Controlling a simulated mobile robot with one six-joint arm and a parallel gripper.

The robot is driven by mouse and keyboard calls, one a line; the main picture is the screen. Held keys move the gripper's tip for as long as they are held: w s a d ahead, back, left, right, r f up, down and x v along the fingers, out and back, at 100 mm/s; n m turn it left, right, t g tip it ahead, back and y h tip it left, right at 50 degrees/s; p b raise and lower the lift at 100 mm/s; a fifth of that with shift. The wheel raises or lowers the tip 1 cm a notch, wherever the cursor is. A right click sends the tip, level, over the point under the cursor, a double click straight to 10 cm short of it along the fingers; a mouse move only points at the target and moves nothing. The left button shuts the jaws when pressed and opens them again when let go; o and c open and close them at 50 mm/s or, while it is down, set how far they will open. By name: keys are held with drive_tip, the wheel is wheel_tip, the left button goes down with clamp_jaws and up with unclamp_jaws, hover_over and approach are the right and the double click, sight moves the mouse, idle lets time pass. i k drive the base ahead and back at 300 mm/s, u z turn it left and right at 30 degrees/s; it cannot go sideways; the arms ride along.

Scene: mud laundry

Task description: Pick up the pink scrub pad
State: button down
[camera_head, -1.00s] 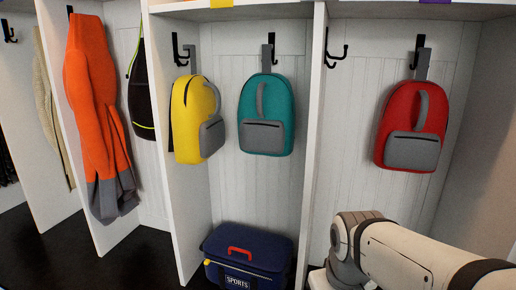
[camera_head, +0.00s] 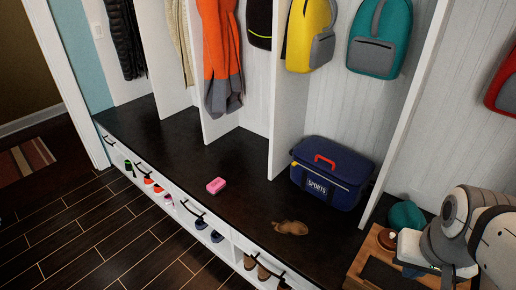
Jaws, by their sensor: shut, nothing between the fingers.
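The pink scrub pad (camera_head: 216,186) lies flat on the dark bench top (camera_head: 190,150), left of the middle of the head view. It has a paler mark on its upper face. Part of my arm shows at the lower right, well to the right of the pad. My gripper's fingers are not visible in this view. Nothing covers the pad.
A brown smear or flat patch (camera_head: 291,228) lies on the bench right of the pad. A blue sports bag (camera_head: 331,172) stands behind it. White dividers, hanging coats and backpacks are behind. Shoes (camera_head: 202,224) sit in cubbies below. A wooden surface (camera_head: 372,262) is near my arm.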

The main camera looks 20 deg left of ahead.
sight(218, 185)
drive_tip(key=z, duration=0.05)
drive_tip(key=k, duration=0.15)
drive_tip(key=u, duration=2.65)
drive_tip(key=k, duration=0.75)
drive_tip(key=z, duration=1.1)
drive_tip(key=i, duration=1)
drive_tip(key=u, duration=0.1)
